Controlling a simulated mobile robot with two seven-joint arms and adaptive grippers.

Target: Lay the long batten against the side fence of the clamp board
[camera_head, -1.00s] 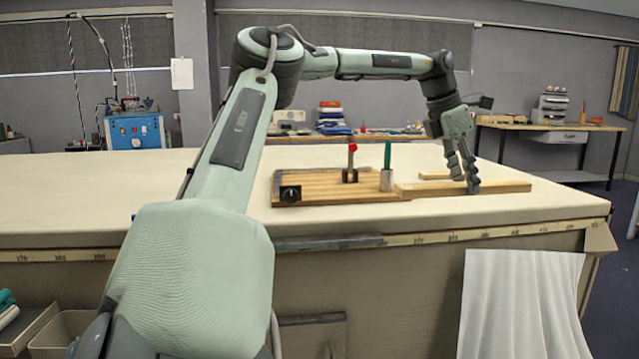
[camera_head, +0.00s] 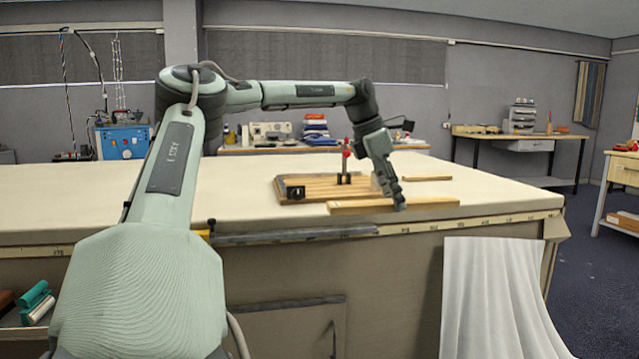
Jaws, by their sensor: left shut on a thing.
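The long batten (camera_head: 350,207), a pale wooden strip, lies lengthwise left to right near the table's front edge. Its left part is in front of the clamp board's right front part in the picture; whether it touches the board or table I cannot tell. My left gripper (camera_head: 398,201) points down and is shut on the batten, right of its middle. The wooden clamp board (camera_head: 318,186) lies on the table behind and to the left, with a black knob (camera_head: 295,192) at its front left and a red-topped clamp (camera_head: 345,165). My gripper and batten hide its right part. My right gripper is out of view.
A shorter wooden strip (camera_head: 427,178) lies on the cloth table (camera_head: 235,190) behind and right of my gripper. The table is clear at left and far right. A white cloth (camera_head: 490,290) hangs off the front right.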

